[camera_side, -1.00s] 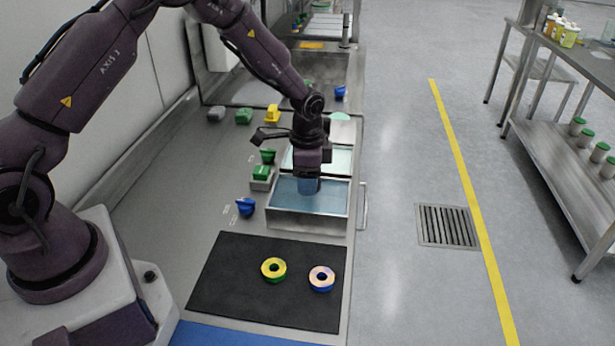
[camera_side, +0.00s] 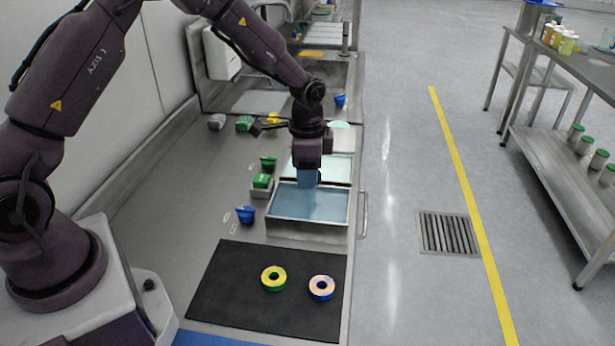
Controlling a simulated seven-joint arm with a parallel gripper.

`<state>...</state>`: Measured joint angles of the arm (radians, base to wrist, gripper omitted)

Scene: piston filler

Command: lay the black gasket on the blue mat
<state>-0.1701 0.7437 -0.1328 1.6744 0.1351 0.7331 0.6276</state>
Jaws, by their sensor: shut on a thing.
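My gripper (camera_side: 308,184) points down above the front steel tray with the blue interior (camera_side: 270,228). Its blue fingers are shut on a small dark thing that shows only as a sliver at the tips. It may be the black gasket, but its shape is too small and hidden to make out. I see no other black gasket. The blue mat (camera_side: 205,339) shows only as a strip at the bottom edge, in front of the black mat, well away from my gripper.
The black mat (camera_side: 225,290) bears a yellow-green ring (camera_side: 273,268) and a pale ring with a blue side (camera_side: 321,281). A blue knob (camera_side: 246,214) and a green knob on a grey block (camera_side: 262,182) stand left of the tray. A pale green tray (camera_side: 338,168) lies behind.

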